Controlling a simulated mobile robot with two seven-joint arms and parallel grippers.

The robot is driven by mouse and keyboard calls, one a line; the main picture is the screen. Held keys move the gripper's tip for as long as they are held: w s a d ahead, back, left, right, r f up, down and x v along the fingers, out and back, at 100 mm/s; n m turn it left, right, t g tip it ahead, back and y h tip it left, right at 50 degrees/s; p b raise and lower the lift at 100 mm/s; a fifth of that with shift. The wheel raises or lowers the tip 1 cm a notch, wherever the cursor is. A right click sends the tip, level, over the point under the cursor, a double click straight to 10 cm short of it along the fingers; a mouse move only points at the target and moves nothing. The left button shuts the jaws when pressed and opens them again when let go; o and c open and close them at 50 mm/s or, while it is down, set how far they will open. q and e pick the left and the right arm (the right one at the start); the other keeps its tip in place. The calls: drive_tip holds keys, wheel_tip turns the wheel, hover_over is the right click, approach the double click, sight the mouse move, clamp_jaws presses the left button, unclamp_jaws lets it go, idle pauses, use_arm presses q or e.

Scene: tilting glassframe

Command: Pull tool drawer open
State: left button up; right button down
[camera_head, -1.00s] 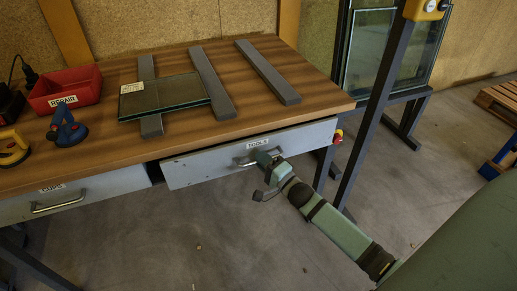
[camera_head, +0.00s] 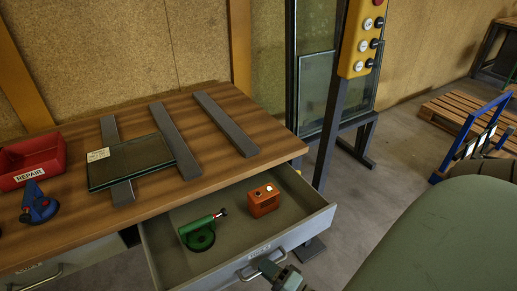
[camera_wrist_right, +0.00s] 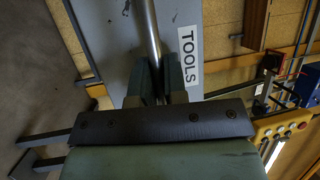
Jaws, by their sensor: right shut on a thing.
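The grey tool drawer (camera_head: 315,228) stands pulled out from under the right part of the workbench, and its inside shows. A green tool with a round base (camera_head: 200,236) and an orange box (camera_head: 263,201) lie in it. My right gripper (camera_head: 272,268) is at the drawer front and is shut on the bar handle (camera_head: 248,272). In the right wrist view the handle (camera_wrist_right: 150,35) runs between the fingers (camera_wrist_right: 158,85), beside the TOOLS label (camera_wrist_right: 188,55). My left gripper is out of view.
The wooden bench top (camera_head: 75,208) bears grey strips, a glass pane (camera_head: 130,162), a red REPAIR bin (camera_head: 32,160) and a blue suction cup (camera_head: 38,205). A closed cups drawer (camera_head: 85,262) is at left. A post with a yellow button box (camera_head: 360,40) stands behind the drawer.

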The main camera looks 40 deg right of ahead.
drive_tip(key=shift+s+a, duration=0.1)
drive_tip(key=shift+s, duration=0.45)
drive_tip(key=c, duration=1.2)
unclamp_jaws()
drive_tip(key=shift+s, duration=0.1)
